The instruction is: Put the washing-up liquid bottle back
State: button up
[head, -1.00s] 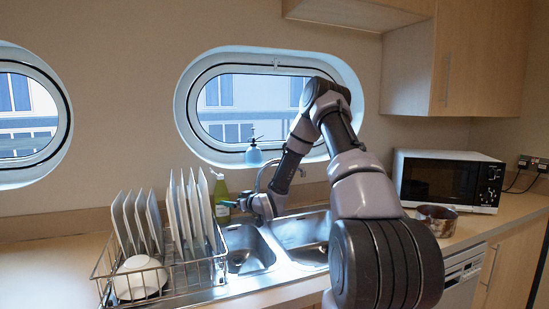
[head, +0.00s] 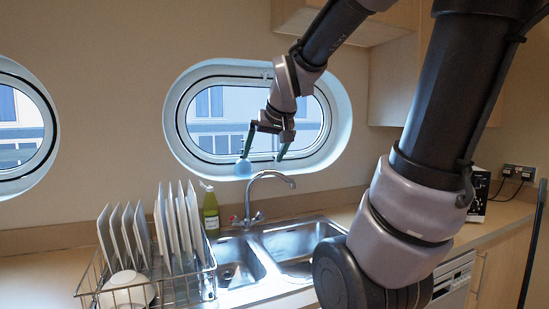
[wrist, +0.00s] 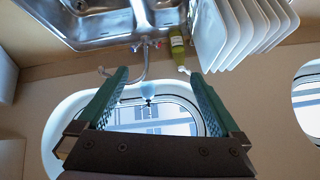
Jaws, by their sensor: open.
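A green bottle (head: 210,211) with a pale top stands on the counter between the dish rack and the tap; it also shows in the wrist view (wrist: 177,52).
A wire dish rack (head: 205,283) with upright plates and a bowl stands at the left. The tap (head: 252,190) rises behind the steel double sink (head: 300,238). Cupboards hang above right.

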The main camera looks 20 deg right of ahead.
jog(key=s+a+m+g+y, duration=0.1)
jog(key=s+a+y, duration=0.1)
jog(key=s, duration=1)
jog(key=shift+s+a+r+m, duration=0.15)
jog(key=shift+a+r+m, duration=0.05)
jog(key=shift+a+m, duration=0.1)
jog(key=shift+d, duration=0.1)
